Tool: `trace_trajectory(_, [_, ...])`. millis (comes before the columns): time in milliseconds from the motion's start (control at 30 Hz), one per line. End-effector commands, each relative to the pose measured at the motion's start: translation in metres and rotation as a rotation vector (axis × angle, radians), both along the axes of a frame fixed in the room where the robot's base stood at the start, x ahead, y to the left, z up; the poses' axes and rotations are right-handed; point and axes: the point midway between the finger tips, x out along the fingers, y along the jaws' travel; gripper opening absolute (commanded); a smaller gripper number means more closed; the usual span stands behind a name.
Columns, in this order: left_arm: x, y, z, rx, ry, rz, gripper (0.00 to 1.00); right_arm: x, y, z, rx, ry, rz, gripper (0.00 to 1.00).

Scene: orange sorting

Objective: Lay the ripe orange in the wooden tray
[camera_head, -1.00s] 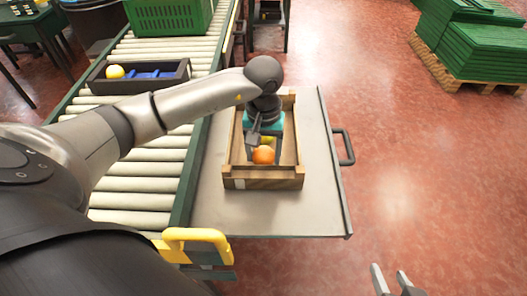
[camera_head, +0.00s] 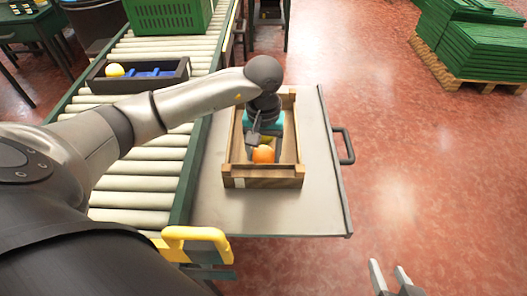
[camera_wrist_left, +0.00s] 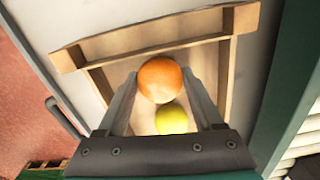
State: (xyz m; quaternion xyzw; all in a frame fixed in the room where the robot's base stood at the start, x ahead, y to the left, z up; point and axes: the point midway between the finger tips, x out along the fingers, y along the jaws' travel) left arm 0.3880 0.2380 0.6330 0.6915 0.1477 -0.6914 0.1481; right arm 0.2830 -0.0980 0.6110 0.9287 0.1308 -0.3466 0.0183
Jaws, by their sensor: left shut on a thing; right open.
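The ripe orange (camera_head: 263,155) is between the fingers of my left gripper (camera_head: 262,148), which is shut on it, inside the outline of the wooden tray (camera_head: 262,183). In the left wrist view the orange (camera_wrist_left: 160,80) sits between the fingertips (camera_wrist_left: 160,84). A yellow-green fruit (camera_wrist_left: 171,118) lies in the tray close to it, partly hidden by my gripper in the head view. I cannot tell whether the orange touches the tray floor. My right gripper (camera_head: 389,274) is open and empty at the lower right, over the floor.
The tray stands on a grey table (camera_head: 320,205) with a handle (camera_head: 343,146) on its right side. To the left, a roller conveyor (camera_head: 140,195) carries a dark box (camera_head: 120,86) with a yellow fruit (camera_head: 115,70) and a green crate (camera_head: 170,15). Green stacked crates (camera_head: 485,50) stand far right.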

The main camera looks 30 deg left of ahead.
Motion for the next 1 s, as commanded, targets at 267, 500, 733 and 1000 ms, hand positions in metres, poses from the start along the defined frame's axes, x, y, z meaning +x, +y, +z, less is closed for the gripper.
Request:
trace_trajectory(267, [0.000,0.000,-0.004,0.000,-0.001,0.000,0.10,0.000,0.000,-0.004,0.000,0.000,0.000,0.50])
trace_trajectory(500, [0.000,0.000,-0.008,0.000,-0.001,0.001,0.10,0.000,0.000,-0.007,0.000,0.000,0.000,0.50])
trace_trajectory(733, [0.000,0.000,-0.011,0.000,0.000,0.000,0.10,0.000,0.000,-0.010,0.000,0.000,0.000,0.50])
trace_trajectory(1000, [0.000,0.000,-0.011,0.000,0.000,0.000,0.74,0.000,0.000,-0.010,0.001,0.000,-0.001,0.50])
